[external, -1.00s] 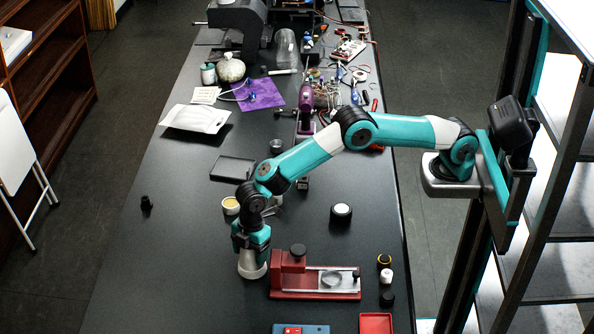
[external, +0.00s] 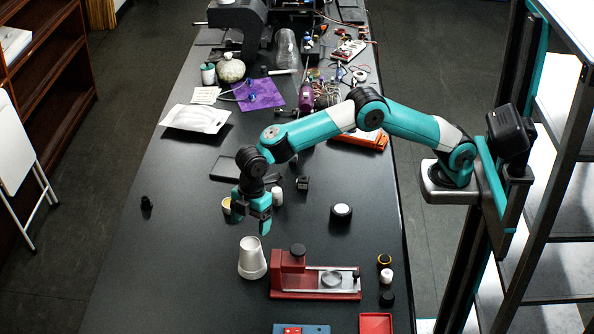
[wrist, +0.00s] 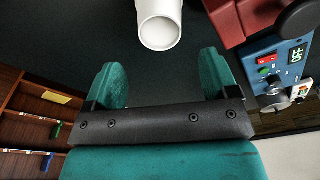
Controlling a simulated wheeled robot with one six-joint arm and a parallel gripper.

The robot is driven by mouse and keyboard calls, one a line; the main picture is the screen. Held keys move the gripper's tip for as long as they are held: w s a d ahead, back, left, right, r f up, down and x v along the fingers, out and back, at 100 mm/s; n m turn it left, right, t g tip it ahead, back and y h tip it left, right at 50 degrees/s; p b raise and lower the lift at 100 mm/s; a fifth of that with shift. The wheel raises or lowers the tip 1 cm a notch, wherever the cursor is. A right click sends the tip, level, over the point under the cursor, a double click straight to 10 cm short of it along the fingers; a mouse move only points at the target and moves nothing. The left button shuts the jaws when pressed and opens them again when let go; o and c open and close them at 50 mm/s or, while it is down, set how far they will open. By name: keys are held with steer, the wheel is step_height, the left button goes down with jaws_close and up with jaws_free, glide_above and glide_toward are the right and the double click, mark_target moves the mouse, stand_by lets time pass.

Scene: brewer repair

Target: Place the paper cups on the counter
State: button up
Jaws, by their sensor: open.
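White paper cups (external: 251,258) stand upright as a stack on the dark counter (external: 190,285), just left of the red device. They also show in the wrist view (wrist: 159,24) at the top centre, past the fingertips. My gripper (external: 252,224) is open and empty, behind and above the cups and apart from them. In the wrist view the two teal fingers (wrist: 163,80) are spread with only counter between them. How many cups are in the stack cannot be told.
A red device (external: 315,283) with a clear slide is close to the right of the cups. A white-topped round jar (external: 341,212) stands further back. A blue box (external: 300,329) and a red tray (external: 376,323) are at the front. The counter left of the cups is clear.

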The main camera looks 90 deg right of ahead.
steer(key=shift+s+d+r, duration=0.15)
steer(key=shift+r, duration=0.75)
steer(key=s+d+r+m+y, duration=0.1)
steer(key=s+d+r, duration=0.3)
steer(key=s, duration=0.5)
steer(key=s+d+r+m, duration=0.1)
steer(key=s+r, duration=0.4)
steer(key=s, duration=0.4)
steer(key=s+d+f+m+y, duration=0.1)
steer(key=s+d, duration=0.1)
steer(key=s, duration=0.8)
steer(key=s+d+m+y, duration=0.1)
steer(key=s+d+m, duration=0.1)
steer(key=s, duration=0.9)
steer(key=shift+s+f+g, duration=0.15)
steer(key=shift+f+g, duration=0.25)
